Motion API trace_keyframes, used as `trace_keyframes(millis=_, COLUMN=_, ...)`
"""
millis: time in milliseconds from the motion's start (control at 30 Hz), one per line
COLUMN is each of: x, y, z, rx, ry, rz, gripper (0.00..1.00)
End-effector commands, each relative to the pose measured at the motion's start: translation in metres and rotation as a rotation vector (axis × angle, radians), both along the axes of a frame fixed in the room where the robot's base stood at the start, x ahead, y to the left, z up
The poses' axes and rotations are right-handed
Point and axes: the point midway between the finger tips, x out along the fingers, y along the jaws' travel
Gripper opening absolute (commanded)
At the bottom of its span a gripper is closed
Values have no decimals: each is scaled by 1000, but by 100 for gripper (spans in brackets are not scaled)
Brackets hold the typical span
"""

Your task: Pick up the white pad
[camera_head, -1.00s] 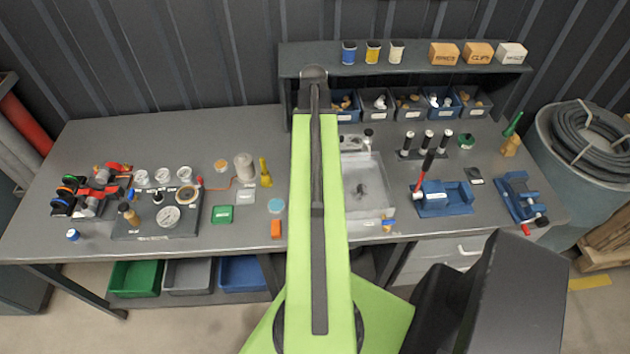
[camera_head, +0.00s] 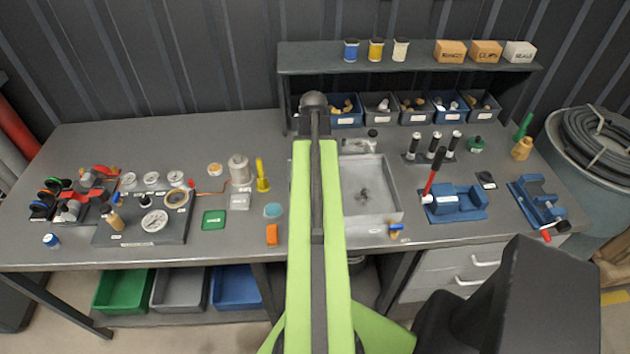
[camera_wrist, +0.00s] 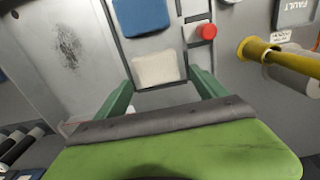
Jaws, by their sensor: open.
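The white pad (camera_wrist: 157,70) lies on a grey surface in the wrist view, below a blue pad (camera_wrist: 141,15). My gripper (camera_wrist: 162,82) is open, with one green finger on each side of the pad's lower part. The pad is between the fingers in the picture; I cannot tell whether they reach down to it. Nothing is held. In the head view the pad does not show and my arm covers the middle of the bench.
A red round piece (camera_wrist: 205,32) is close by the right finger. A yellow-handled tool (camera_wrist: 258,48) lies farther right. In the head view, a metal tray (camera_head: 390,217) stands right of my arm, an orange block (camera_head: 272,235) left of it. A shelf (camera_head: 420,69) stands behind.

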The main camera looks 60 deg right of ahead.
Motion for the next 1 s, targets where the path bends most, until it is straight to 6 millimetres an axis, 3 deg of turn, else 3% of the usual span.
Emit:
trace_keyframes(millis=67, x=0, y=0, z=1, rx=0, ry=0, rz=0, gripper=82)
trace_keyframes(millis=567, x=0, y=0, z=1, rx=0, ry=0, rz=-1, gripper=17)
trace_keyframes(millis=833, x=-1, y=0, z=4, rx=0, ry=0, rz=-1, gripper=17)
trace_keyframes(millis=1000, x=-1, y=0, z=20, rx=0, ry=0, rz=-1, gripper=17)
